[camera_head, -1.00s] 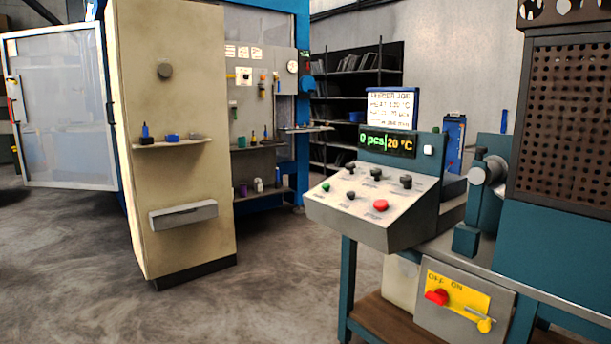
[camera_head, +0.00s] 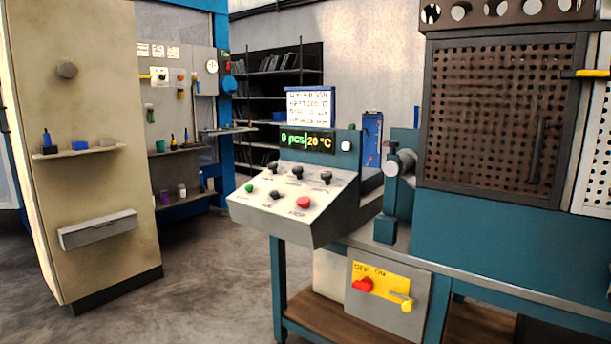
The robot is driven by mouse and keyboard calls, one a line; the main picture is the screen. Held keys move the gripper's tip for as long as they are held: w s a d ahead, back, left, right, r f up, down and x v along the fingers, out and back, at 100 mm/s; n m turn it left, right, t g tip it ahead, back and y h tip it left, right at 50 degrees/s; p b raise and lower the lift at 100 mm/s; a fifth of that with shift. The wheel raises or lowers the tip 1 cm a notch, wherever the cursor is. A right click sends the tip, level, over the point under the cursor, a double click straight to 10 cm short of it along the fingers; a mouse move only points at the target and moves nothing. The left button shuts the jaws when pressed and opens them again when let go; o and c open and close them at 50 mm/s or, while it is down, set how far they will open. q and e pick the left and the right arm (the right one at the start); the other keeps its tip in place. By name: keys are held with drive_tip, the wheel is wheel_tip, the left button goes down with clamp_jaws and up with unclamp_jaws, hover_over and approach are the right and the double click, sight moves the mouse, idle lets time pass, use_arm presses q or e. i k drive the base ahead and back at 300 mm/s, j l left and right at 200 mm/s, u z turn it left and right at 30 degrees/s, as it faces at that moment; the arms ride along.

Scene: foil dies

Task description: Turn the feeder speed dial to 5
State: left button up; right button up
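A green button (camera_head: 249,188), another black knob (camera_head: 275,195) and a red button (camera_head: 303,202) sit below. The display (camera_head: 306,141) above reads "0 pcs" and "20 °C". Neither gripper shows in the view.
A red and yellow OFF/ON switch box (camera_head: 384,296) is below the bench. A perforated guard (camera_head: 497,122) rises at the right. A beige cabinet (camera_head: 85,190) stands at the left. Grey floor (camera_head: 215,270) is open between cabinet and bench.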

sight(272, 166)
drive_tip(key=i+j+z, duration=0.25)
drive_tip(key=j, duration=0.3)
drive_tip(key=j+z, duration=0.2)
drive_tip(key=j, duration=0.35)
drive_tip(key=i+j+z, duration=0.1)
drive_tip(key=j+z, duration=0.15)
drive_tip(key=j, duration=0.3)
